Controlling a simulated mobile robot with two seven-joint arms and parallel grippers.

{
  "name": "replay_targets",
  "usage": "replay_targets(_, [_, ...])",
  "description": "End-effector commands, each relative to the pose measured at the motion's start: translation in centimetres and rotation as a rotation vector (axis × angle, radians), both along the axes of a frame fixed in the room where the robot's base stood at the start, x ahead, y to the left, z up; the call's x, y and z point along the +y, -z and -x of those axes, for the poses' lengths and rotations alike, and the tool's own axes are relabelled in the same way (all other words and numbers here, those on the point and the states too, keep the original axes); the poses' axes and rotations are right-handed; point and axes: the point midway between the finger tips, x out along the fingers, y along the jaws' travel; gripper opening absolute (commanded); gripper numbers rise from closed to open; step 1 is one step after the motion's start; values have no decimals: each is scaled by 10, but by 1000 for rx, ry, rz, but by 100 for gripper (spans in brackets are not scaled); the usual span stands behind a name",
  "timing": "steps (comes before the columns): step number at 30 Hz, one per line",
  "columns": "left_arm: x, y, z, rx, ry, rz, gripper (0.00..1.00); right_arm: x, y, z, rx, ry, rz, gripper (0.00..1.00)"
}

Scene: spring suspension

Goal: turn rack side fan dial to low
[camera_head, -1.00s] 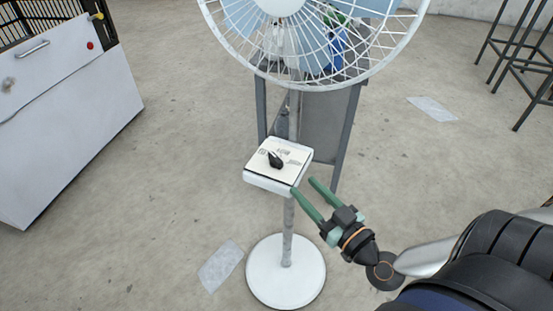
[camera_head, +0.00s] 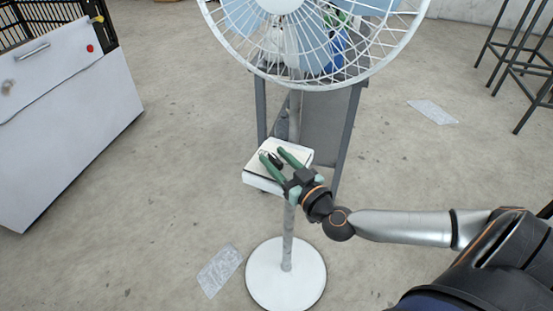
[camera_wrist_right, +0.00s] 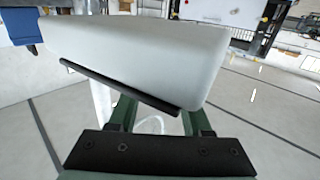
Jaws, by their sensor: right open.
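The fan's control box (camera_head: 263,180) is a white box on the pole, with a pale labelled face. Its black dial (camera_head: 276,160) shows between the green fingers of my right gripper (camera_head: 272,153). The gripper is open, with one finger on each side of the dial; I cannot tell if either touches it. In the right wrist view the white box (camera_wrist_right: 140,50) fills the upper middle and hides the fingertips and the dial. The dial's pointing direction and most labels are covered. My left gripper is not in view.
The white fan guard (camera_head: 310,78) is above the box, and the round white base (camera_head: 286,278) is on the floor below. A grey stand (camera_head: 325,130) is behind the pole. A white cabinet (camera_head: 70,120) is at left, dark stools (camera_head: 520,65) at upper right.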

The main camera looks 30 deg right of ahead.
Motion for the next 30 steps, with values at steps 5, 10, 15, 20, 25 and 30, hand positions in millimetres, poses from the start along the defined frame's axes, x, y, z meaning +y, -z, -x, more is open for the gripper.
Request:
replay_targets(5, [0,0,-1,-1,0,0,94,0,0,-1,1,0,-1,49])
replay_targets(10, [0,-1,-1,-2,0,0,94,0,0,-1,1,0,-1,43])
replay_targets(15, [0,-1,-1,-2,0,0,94,0,0,-1,0,0,-1,24])
replay_targets(20, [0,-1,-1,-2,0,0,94,0,0,-1,0,0,-1,6])
replay_targets(25, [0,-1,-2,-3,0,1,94,0,0,-1,0,0,-1,0])
replay_targets(30, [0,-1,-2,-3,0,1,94,0,0,-1,0,-1,-1,0])
